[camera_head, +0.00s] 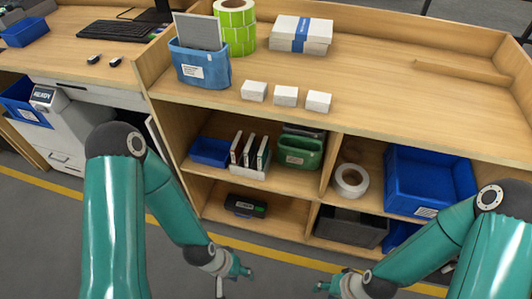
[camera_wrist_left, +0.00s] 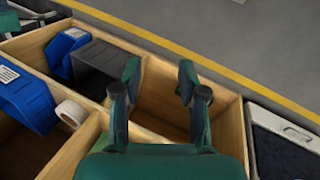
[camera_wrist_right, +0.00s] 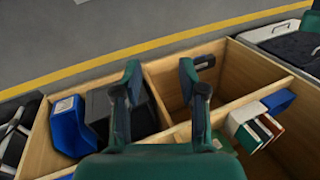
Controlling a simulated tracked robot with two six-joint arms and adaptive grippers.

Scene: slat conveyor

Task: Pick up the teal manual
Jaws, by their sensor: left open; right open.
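Several thin upright books with pale spines (camera_head: 249,152) stand in a white holder (camera_head: 249,172) in the upper left shelf compartment. In the right wrist view green, red and dark covers (camera_wrist_right: 262,130) show among them. I cannot tell for certain which is the teal manual. My left gripper (camera_head: 236,280) is open and empty, low in front of the shelf unit; its fingers also show in the left wrist view (camera_wrist_left: 160,78). My right gripper (camera_head: 328,288) is open and empty to its right; its fingers also show in the right wrist view (camera_wrist_right: 160,78). Both are apart from the books.
A green bin (camera_head: 299,151) stands right of the books and a blue tray (camera_head: 210,152) left. A tape roll (camera_head: 350,181), blue bin (camera_head: 430,180) and grey bin (camera_head: 350,228) fill other compartments. Small white boxes (camera_head: 286,96) and a blue holder (camera_head: 203,68) stand on the counter.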

